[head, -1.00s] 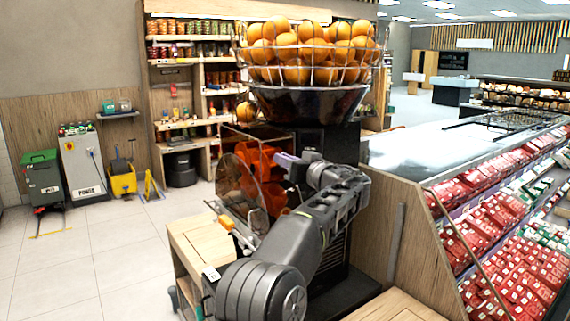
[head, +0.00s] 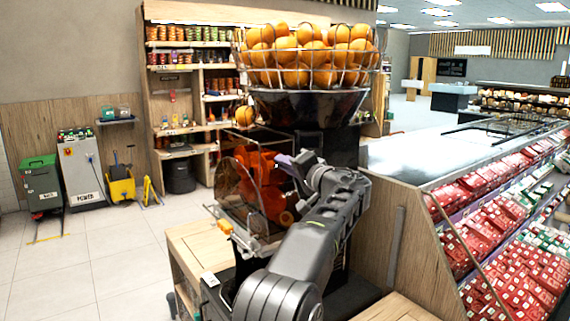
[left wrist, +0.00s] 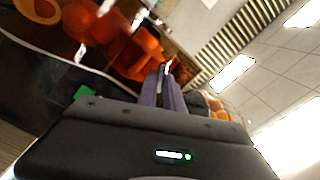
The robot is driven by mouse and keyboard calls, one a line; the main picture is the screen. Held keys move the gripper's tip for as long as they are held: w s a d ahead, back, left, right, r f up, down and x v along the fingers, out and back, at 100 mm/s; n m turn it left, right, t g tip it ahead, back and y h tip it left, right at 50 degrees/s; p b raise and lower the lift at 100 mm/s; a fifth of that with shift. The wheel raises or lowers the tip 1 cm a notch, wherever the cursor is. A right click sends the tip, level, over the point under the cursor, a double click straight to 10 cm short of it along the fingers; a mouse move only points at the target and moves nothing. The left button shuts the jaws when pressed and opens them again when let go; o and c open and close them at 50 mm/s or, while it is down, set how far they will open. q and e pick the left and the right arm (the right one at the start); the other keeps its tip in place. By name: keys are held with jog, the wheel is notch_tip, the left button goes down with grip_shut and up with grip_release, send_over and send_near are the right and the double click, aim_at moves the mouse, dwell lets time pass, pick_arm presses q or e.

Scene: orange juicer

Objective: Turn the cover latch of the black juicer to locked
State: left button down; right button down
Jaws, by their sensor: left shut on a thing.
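The black juicer (head: 310,107) stands in the middle of the head view, with a wire basket of oranges (head: 305,60) on top. Its clear front cover (head: 238,195) shows at the left, by the orange-red squeezing parts (head: 262,180). My left gripper (head: 283,160) is at the juicer's front, beside those parts. In the left wrist view its purple fingers (left wrist: 165,88) are closed together on a small thing at their tips, which appears to be the cover latch. The latch is mostly hidden, and its turn cannot be read. My right gripper is not in view.
A wooden counter (head: 200,245) lies at the juicer's lower left. A refrigerated case with red packs (head: 500,225) stands close on the right. Shelves (head: 180,60), a grey machine (head: 80,170) and a yellow bucket (head: 121,188) are at the back left. Open tiled floor lies at left.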

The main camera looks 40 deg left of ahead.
pick_arm(q)
jog(key=m+p, duration=0.1)
jog(key=m, duration=0.4)
jog(key=shift+f, duration=0.1)
jog(key=shift+m, duration=0.3)
jog(key=c, duration=1.5)
grip_release()
jog(key=shift+d, duration=0.1)
jog(key=b+v, duration=0.3)
jog(key=v, duration=0.4)
jog(key=shift+s+d, duration=0.1)
jog(key=shift+d, duration=0.2)
